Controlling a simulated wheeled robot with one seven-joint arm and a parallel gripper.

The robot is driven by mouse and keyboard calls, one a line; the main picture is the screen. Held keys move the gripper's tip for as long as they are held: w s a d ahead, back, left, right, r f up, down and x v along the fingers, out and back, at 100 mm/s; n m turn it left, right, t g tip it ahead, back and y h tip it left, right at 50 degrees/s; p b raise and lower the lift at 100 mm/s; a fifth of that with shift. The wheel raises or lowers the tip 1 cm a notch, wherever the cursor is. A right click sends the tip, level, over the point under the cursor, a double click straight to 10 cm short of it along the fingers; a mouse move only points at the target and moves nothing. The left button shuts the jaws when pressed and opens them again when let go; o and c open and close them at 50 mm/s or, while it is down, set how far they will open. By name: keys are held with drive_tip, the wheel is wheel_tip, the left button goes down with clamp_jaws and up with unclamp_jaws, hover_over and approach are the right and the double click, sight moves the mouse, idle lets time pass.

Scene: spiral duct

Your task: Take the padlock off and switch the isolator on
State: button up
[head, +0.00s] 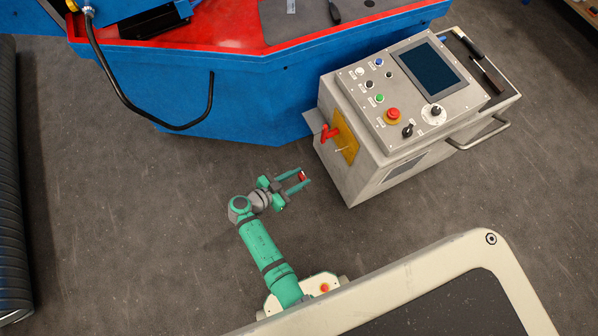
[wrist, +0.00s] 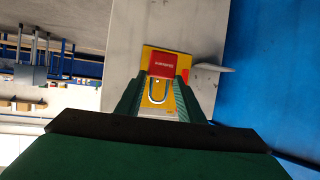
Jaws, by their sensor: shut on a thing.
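The red padlock (head: 302,175) is between the fingertips of my gripper (head: 304,177), which is shut on it. In the wrist view the padlock (wrist: 167,66) shows its red body with pale lettering and a U-shaped metal shackle; I cannot tell whether the shackle is open. The isolator's yellow plate (head: 346,143) is on the left side of the grey control cabinet, with a red handle (head: 330,132) sticking out. The padlock is off the isolator, with a floor gap between it and the cabinet. In the wrist view the padlock partly hides the yellow plate (wrist: 147,55).
The grey control cabinet (head: 385,175) has buttons, knobs, a screen and a side rail (head: 480,137). A small grey ledge (head: 312,121) juts out near the handle. A blue machine (head: 235,100) stands behind. The floor (head: 165,205) left of my arm is clear.

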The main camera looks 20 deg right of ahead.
drive_tip(key=shift+a, duration=0.1)
drive_tip(key=a, duration=0.6)
drive_tip(key=shift+s+a, duration=0.3)
drive_tip(key=shift+a, duration=0.1)
idle(0.5)
